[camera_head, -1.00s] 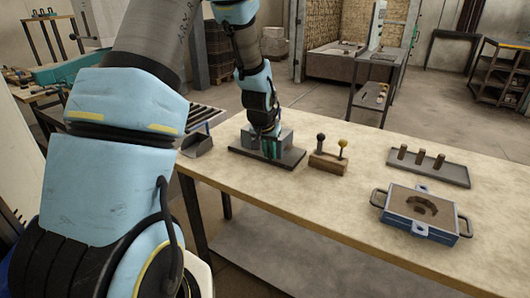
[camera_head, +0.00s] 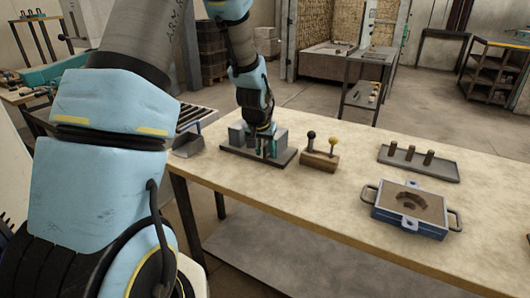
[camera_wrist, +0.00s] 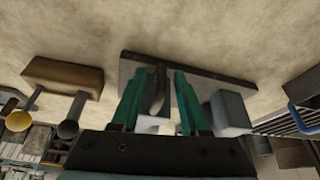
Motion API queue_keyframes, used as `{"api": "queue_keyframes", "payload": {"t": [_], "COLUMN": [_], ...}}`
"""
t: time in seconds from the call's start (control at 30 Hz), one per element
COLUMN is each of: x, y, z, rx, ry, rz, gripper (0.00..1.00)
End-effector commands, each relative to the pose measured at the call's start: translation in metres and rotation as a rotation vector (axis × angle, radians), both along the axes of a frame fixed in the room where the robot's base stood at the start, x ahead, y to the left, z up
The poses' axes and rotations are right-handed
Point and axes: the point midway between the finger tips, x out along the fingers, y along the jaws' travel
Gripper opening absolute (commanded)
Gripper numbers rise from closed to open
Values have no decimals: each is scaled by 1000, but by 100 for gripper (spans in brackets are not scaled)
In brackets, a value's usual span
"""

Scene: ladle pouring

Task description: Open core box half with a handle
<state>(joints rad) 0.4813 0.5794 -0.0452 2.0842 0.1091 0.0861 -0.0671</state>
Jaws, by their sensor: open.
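The core box stands on a dark base plate (camera_head: 231,154) at the table's left end. One grey half (camera_head: 237,134) is left of my gripper (camera_head: 264,151), and another grey block (camera_head: 281,141) is at its right. In the wrist view, a grey block (camera_wrist: 230,109) stands apart at the right, with a gap to the lighter block (camera_wrist: 204,88) behind my fingers. A dark curved handle (camera_wrist: 157,88) lies between my two teal fingers. The fingers are apart on either side of it, and I cannot tell whether they touch it.
A wooden block with two ball-topped tools (camera_head: 319,161) stands just right of the plate. Farther right are a grey tray with several brown cylinders (camera_head: 423,166) and a blue mould box with handles (camera_head: 409,226). A scoop-like bin (camera_head: 187,144) is at the left edge. The front tabletop is clear.

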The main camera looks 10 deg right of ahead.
Motion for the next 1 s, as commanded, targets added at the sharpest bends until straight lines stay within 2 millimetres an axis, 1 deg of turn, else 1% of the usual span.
{"api": "queue_keyframes", "payload": {"t": [0.13,0.4,0.53,0.7,1.0], "x": [-6,-22,-28,-33,-34], "y": [4,14,18,20,21], "z": [19,66,82,93,94], "rx": [-2,-2,-1,0,1], "ry": [-3,-5,-3,0,1], "rz": [0,1,1,0,0], "gripper": [45,45,45,45,45]}}
